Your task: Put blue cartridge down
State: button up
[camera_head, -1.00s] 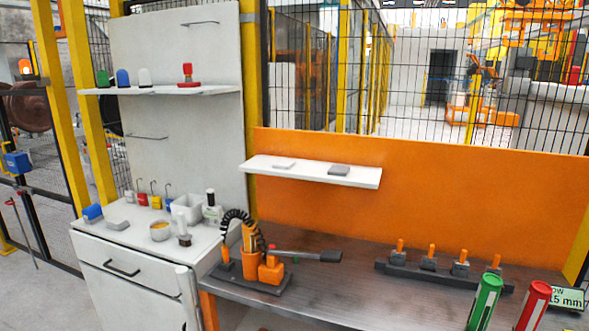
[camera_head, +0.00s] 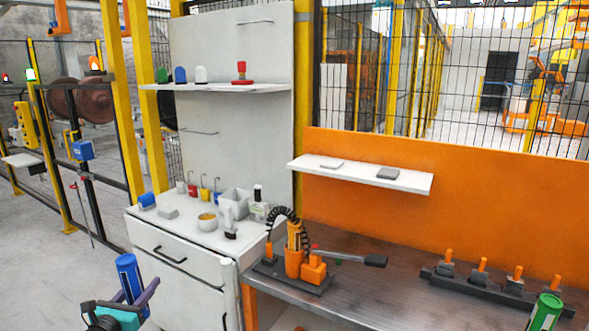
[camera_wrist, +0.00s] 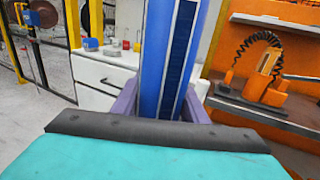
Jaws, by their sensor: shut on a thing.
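The blue cartridge (camera_head: 129,275) stands nearly upright, slightly tilted, in my gripper (camera_head: 137,297) at the lower left of the head view. My gripper is shut on it, with purple fingers on both sides. In the wrist view the cartridge (camera_wrist: 172,60) fills the middle and runs past the top edge. Its lower end is hidden behind the dark edge of my gripper. It is held in the air in front of the white cabinet (camera_head: 180,290), apart from any surface.
The metal bench (camera_head: 400,285) carries an orange tool stand (camera_head: 293,265), a row of orange-handled pieces (camera_head: 480,272) and a green cartridge (camera_head: 546,312).

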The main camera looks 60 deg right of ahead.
jog(key=s+d+r+m+g+h, duration=0.15)
jog(key=s+d+r, duration=0.3)
jog(key=d, duration=0.85)
jog(key=s+d+r+m+g, duration=0.15)
jog(key=s+d+r, duration=0.3)
jog(key=d, duration=0.85)
jog(key=s+d+r+m+g, duration=0.15)
jog(key=s+d+r, duration=0.3)
jog(key=d, duration=0.75)
jog(key=s+d+r+g, duration=0.2)
jog(key=s+d+r, duration=0.4)
jog(key=s, duration=0.5)
jog(key=s+d+r+m+g+b, duration=0.1)
jog(key=s+d+r+g, duration=0.1)
jog(key=s+d+r, duration=0.5)
jog(key=s+d+r+m+g, duration=0.1)
jog(key=s+d+r, duration=0.6)
jog(key=s, duration=0.7)
jog(key=shift+s+d+r+g, duration=0.15)
jog(key=shift+s+d+g, duration=0.25)
jog(key=shift+d, duration=0.6)
jog(key=shift+w, duration=0.1)
jog(key=w+d+f+p, duration=0.1)
jog(key=w+d+p, duration=0.1)
jog(key=w+d, duration=0.7)
jog(key=d, duration=0.4)
jog(key=shift+w+f, duration=0.25)
jog(key=shift+a+f+p, duration=0.1)
jog(key=shift+p, duration=0.2)
